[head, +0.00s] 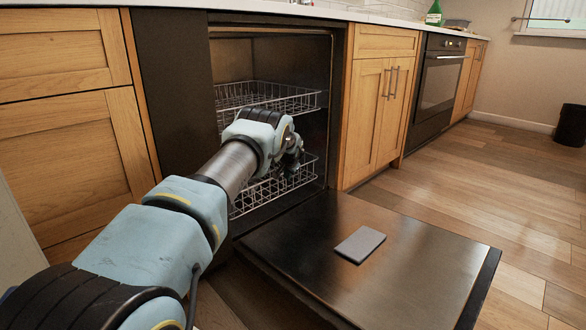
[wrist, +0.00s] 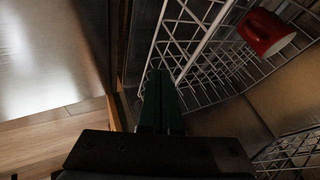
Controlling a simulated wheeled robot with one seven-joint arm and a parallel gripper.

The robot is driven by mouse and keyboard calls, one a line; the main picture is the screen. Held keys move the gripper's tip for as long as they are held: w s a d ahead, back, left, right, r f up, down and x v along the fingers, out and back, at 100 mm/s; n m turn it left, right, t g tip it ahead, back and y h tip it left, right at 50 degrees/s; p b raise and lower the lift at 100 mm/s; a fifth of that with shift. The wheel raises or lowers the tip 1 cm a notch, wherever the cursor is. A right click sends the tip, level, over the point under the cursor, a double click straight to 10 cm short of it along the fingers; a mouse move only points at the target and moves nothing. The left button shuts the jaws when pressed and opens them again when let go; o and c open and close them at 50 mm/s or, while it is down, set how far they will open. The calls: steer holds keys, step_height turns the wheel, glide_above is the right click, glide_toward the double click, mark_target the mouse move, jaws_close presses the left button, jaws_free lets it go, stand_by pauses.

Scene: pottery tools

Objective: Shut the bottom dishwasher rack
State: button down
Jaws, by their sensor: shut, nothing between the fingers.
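The bottom dishwasher rack (head: 258,196) is a white wire basket low in the dishwasher. Its visible right end is inside the opening, roughly below the end of the upper rack; my arm hides much of it. My gripper (head: 292,163) is at the bottom rack's front side in the head view, and I cannot tell whether it touches. In the wrist view its dark green fingers (wrist: 160,88) are together and empty, beside white rack wires. A red mug (wrist: 266,32) shows among these wires.
The upper rack (head: 268,98) is above my gripper. The dishwasher door (head: 420,262) lies open and flat, with a grey rectangular block (head: 360,245) on it. Wooden cabinets (head: 375,110) stand on both sides.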

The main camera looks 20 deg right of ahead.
steer(key=s+d+p+v, duration=0.1)
steer(key=p+v, duration=0.3)
steer(key=v, duration=0.5)
steer(key=s+a+r+n+g+y+p, duration=0.1)
steer(key=s+a+r+n+g, duration=0.15)
steer(key=s+a+r, duration=0.7)
steer(key=s+a+r+n+g+p, duration=0.1)
steer(key=s+a+r+n, duration=0.4)
steer(key=a, duration=0.7)
steer(key=s+a+r+n+g, duration=0.15)
steer(key=s+a, duration=0.35)
steer(key=s, duration=0.9)
steer(key=s+a+r+n+g, duration=0.15)
steer(key=s+a, duration=0.35)
steer(key=s, duration=0.8)
step_height(320, 180, up, 39)
steer(key=s+p, duration=0.1)
steer(key=p, duration=3.8)
steer(key=shift+a+f+m+t, duration=0.25)
steer(key=shift+m+t, duration=0.1)
steer(key=shift+m, duration=0.1)
